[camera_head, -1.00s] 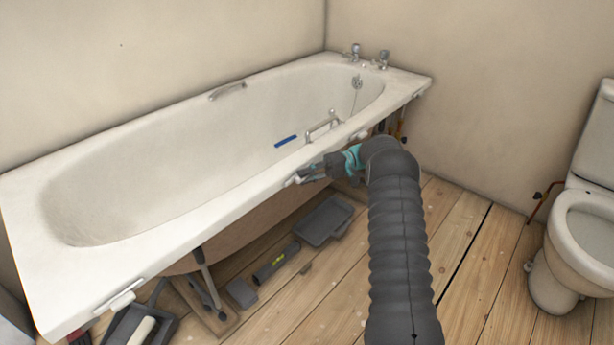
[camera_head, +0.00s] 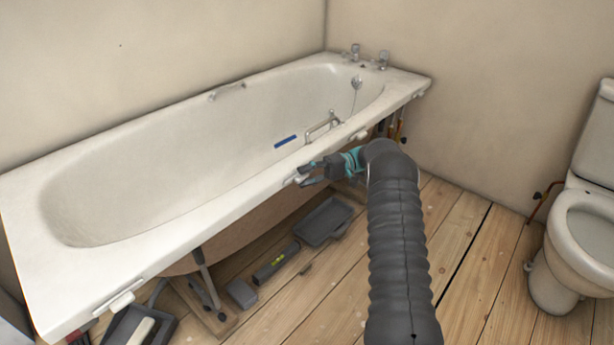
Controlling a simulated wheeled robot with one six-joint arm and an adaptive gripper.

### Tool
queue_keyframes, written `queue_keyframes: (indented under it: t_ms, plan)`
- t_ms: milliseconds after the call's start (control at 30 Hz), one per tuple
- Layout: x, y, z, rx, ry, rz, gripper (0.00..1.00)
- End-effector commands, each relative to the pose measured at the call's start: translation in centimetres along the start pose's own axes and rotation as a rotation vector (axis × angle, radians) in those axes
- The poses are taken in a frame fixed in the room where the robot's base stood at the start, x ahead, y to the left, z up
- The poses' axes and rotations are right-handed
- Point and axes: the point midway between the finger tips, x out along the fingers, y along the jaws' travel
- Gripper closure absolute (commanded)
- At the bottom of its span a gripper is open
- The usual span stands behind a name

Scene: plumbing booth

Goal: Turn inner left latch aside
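Small white latches sit along the front rim of the white bathtub (camera_head: 215,200). The inner left latch (camera_head: 291,181) is at the middle of the rim, right beside my gripper's fingertips. My gripper (camera_head: 304,174) reaches in from the right with its fingers parted, one above the other, around or beside this latch. I cannot tell whether they touch it. Another latch (camera_head: 122,304) is at the rim's left end, one (camera_head: 360,135) lies right of my gripper, and one (camera_head: 418,94) is near the tap end.
A toilet (camera_head: 575,235) stands at the right. The wooden floor between is clear.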

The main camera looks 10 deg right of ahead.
Motion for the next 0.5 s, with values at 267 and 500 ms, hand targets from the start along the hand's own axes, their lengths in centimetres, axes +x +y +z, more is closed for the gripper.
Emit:
queue_keyframes:
  t_ms: [267,500]
  plan:
    - [0.05,-0.46,0.03,-0.037,-0.002,0.086,0.58]
    - [0.17,-0.73,0.08,-0.129,-0.002,0.312,0.58]
